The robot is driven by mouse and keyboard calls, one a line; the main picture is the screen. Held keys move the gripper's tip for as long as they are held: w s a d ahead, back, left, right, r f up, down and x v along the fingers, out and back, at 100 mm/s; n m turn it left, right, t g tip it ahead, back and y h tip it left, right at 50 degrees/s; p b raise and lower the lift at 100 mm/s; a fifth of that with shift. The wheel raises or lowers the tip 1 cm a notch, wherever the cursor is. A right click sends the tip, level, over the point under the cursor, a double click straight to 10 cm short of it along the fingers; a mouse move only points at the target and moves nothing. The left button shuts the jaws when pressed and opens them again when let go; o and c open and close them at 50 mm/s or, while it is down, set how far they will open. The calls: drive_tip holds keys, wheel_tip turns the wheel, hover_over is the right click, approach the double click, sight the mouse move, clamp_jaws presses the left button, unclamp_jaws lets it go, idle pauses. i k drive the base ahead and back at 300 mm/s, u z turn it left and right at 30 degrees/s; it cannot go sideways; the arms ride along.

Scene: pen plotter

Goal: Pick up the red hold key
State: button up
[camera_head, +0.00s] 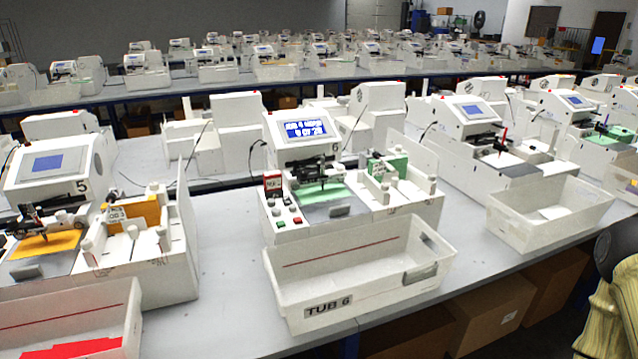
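A plotter station (303,137) numbered 6 stands in the middle of the table. A small red tag-like piece (272,184) with a pale label stands upright at its left front, above the button panel. The panel (284,214) has red and green buttons. The labels are too small to read, so I cannot tell which red piece is the hold key.
A clear tub (327,309) marked TUB 6 stands at the front table edge, before station 6. Station 5 (52,166) is at left, with a tub (70,318) below it. Another tub (552,212) is at right. Bare table (220,290) shows left of TUB 6.

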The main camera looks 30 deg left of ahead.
sight(272, 181)
drive_tip(key=z, duration=1.8)
drive_tip(key=i, duration=1.2)
drive_tip(key=u, duration=3.7)
